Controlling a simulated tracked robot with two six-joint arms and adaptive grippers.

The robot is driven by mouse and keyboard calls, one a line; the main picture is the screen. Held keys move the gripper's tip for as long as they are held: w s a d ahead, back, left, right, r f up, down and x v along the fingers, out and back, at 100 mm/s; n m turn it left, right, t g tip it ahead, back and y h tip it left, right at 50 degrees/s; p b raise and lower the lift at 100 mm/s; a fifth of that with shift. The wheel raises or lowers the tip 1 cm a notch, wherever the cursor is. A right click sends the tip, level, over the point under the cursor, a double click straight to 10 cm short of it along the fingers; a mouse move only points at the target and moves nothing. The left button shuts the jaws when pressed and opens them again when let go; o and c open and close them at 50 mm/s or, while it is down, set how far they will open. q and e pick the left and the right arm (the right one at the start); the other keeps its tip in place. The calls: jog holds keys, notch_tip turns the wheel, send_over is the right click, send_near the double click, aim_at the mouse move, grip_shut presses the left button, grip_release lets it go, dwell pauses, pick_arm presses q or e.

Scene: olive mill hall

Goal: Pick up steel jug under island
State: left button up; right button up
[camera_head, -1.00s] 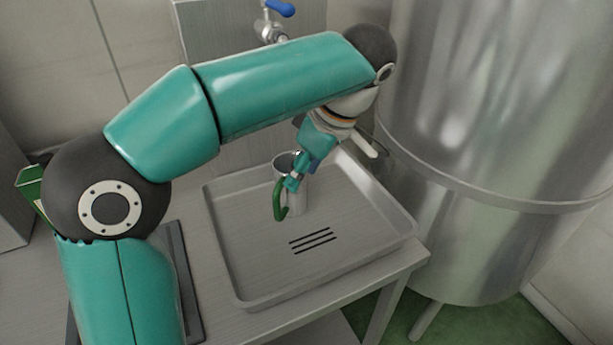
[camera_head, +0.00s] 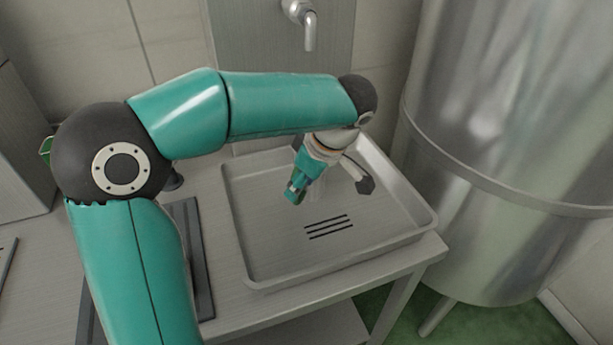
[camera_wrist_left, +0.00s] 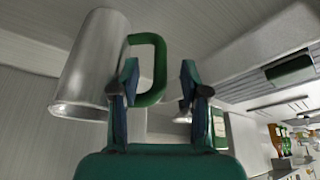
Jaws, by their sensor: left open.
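The steel jug (camera_wrist_left: 88,62) shows in the left wrist view as a plain cylinder with a green handle (camera_wrist_left: 159,70). My left gripper (camera_head: 294,192) is open at the jug's handle side. In the left wrist view its fingertips (camera_wrist_left: 160,75) lie on either side of the handle, with no clear grip on it. My right gripper is in neither view.
The tap (camera_head: 309,32) is on the wall panel behind the tray. A large steel tank (camera_head: 500,130) stands close on the right. The tray's front part, with dark slots (camera_head: 329,227), is clear. A dark-edged plate (camera_head: 190,260) lies left of the tray.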

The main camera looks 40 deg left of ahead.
aim_at(297, 203)
pick_arm(q)
jog(key=shift+x, duration=2.35)
jog(key=shift+d+f, duration=0.1)
jog(key=shift+d, duration=0.05)
grip_shut()
